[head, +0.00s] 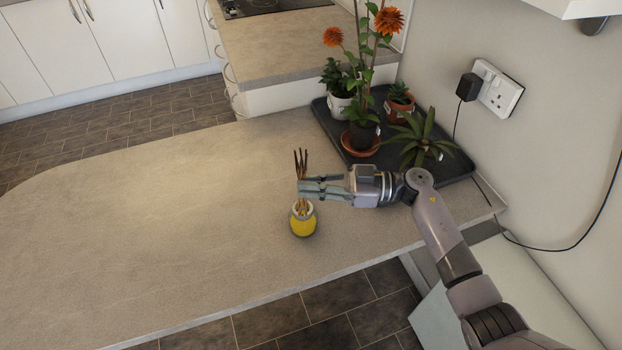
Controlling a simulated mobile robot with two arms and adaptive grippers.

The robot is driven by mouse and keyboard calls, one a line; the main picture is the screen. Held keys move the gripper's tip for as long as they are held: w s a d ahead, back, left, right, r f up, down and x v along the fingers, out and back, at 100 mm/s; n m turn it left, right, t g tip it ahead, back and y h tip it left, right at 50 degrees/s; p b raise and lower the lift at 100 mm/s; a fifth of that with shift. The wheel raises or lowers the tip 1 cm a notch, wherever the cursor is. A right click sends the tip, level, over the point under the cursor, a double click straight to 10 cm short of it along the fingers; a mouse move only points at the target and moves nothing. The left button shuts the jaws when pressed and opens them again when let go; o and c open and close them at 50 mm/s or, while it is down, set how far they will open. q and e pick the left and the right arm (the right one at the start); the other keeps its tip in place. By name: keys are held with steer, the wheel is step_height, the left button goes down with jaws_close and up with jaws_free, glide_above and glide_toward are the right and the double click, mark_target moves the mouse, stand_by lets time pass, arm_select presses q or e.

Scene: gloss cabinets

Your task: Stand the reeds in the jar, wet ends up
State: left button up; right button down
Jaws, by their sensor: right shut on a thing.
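A small yellow jar (303,222) with a pale rim stands upright on the beige counter (170,235). A bundle of thin reeds (301,162) rises above it, with dark ends up and lighter ends down at the jar's mouth. My right gripper (308,188) comes in from the right and is shut on the reeds just above the jar. The lower ends seem to be in the jar's opening, but the depth is hidden. My left gripper is not in view.
A dark tray (335,135) with several potted plants stands behind, to the right. A black plug (468,87) sits in a wall socket (497,88), its cable hanging near my right arm. The counter's left side is clear.

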steer(key=shift+f+b, duration=0.9)
steer(key=shift+f, duration=1)
steer(key=c, duration=1.6)
jaws_free()
steer(key=shift+o, duration=0.3)
steer(key=o, duration=1.1)
steer(key=shift+o, duration=0.2)
steer(key=shift+d, duration=0.1)
